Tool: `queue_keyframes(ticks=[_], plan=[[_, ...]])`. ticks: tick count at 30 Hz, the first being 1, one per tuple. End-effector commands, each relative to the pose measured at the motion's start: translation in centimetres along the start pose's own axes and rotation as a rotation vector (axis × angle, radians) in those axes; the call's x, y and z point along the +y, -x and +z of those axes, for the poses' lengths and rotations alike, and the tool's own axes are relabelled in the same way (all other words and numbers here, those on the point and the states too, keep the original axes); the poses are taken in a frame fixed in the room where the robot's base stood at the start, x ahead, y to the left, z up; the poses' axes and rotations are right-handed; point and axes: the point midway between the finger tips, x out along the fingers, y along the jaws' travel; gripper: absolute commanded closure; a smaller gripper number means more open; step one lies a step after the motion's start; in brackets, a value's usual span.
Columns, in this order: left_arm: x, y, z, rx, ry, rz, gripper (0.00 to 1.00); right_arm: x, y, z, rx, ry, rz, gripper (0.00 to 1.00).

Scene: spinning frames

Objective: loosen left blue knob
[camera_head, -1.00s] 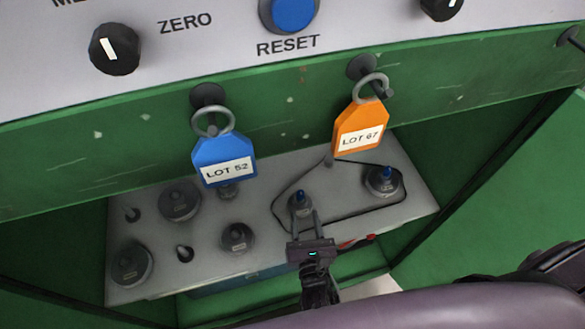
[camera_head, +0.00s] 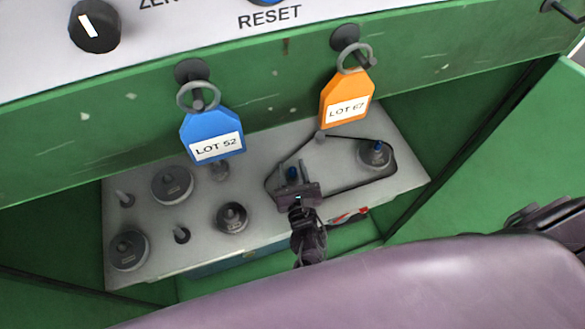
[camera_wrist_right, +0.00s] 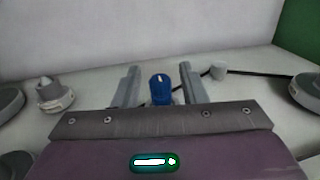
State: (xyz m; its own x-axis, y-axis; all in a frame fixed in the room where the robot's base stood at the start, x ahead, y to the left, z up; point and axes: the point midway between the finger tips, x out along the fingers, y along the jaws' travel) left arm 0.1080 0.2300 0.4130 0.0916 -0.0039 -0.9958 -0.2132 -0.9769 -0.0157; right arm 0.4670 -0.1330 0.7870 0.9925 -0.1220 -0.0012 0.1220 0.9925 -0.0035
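The left blue knob (camera_head: 292,173) stands upright on a grey panel (camera_head: 262,247) inside the green recess. In the right wrist view the blue knob (camera_wrist_right: 160,91) shows between the two fingers. My right gripper (camera_wrist_right: 159,67) is open there, with a gap visible between each finger and the knob. In the head view my right gripper (camera_head: 294,176) covers the knob's base. A second blue knob (camera_head: 377,146) stands on a grey spool to the right. A black belt (camera_head: 352,188) loops around both blue-knob posts. My left gripper is not in view.
A blue LOT 52 tag (camera_head: 214,134) and an orange LOT 67 tag (camera_head: 346,100) hang from the green front above the panel. Several dark round weights, such as one disc (camera_head: 172,185), stand on the panel's left. A red-handled item (camera_head: 348,216) is at the front edge.

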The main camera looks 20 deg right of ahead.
Motion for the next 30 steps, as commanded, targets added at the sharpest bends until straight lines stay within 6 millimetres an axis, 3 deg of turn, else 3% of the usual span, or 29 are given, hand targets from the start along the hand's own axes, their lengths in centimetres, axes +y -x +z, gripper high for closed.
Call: queue_keyframes(ticks=[1,10,20,30], plan=[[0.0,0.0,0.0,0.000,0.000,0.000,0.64,0.0,0.0,0.0,0.000,0.000,0.000,0.63],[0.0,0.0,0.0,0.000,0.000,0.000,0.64,0.0,0.0,0.0,0.000,0.000,0.000,1.00],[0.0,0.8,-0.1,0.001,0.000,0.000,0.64,-0.1,0.0,0.2,-0.002,0.005,0.043,1.00],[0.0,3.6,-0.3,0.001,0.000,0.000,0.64,-0.2,-0.1,0.5,-0.003,0.008,0.272,1.00]])
